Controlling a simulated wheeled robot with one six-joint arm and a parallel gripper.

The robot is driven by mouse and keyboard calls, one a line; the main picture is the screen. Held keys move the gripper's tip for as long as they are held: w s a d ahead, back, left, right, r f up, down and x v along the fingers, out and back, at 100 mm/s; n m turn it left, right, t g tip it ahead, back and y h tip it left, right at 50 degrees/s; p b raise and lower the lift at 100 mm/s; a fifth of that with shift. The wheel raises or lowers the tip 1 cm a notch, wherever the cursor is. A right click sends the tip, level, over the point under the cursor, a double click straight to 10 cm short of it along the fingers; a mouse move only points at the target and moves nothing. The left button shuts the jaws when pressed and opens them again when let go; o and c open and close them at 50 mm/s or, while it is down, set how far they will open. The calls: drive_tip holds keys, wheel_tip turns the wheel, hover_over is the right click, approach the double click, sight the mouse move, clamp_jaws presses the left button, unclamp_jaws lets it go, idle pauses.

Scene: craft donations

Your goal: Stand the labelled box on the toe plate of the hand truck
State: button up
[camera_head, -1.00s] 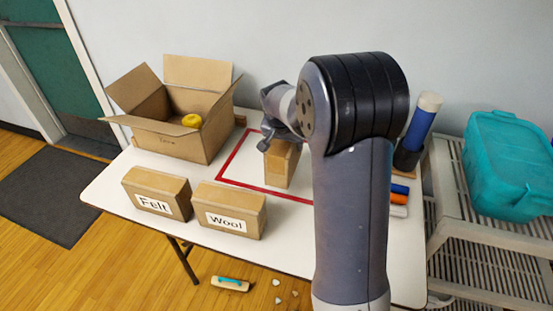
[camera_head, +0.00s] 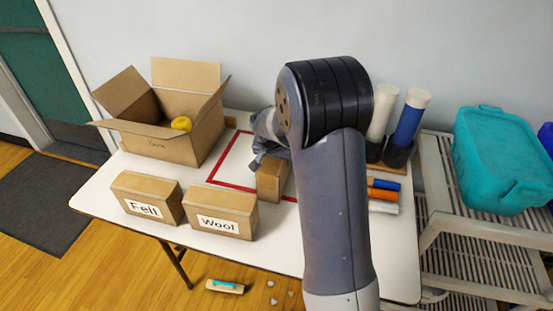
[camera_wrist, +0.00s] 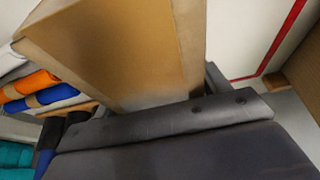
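A brown cardboard box (camera_head: 271,182) is at my gripper (camera_head: 270,150), over the front line of the red outline on the white table. It also fills the upper middle of the wrist view (camera_wrist: 110,45), close against the gripper's dark body, with a finger beside its right side. My gripper looks shut on it. I see no label on its visible faces, and my arm hides part of it. I cannot tell whether its base touches the table. Two labelled boxes, Felt (camera_head: 143,190) and Wool (camera_head: 222,203), stand at the table's front left. No hand truck is in view.
An open carton (camera_head: 165,148) with a yellow ball stands at the back left. The red outline (camera_head: 226,187) is mostly clear. Coloured rolls (camera_head: 384,184) and upright tubes (camera_head: 410,120) are right of my arm. A teal bin (camera_head: 505,160) sits on a grey rack (camera_head: 480,232).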

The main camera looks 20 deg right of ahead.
drive_tip(key=o, duration=0.3)
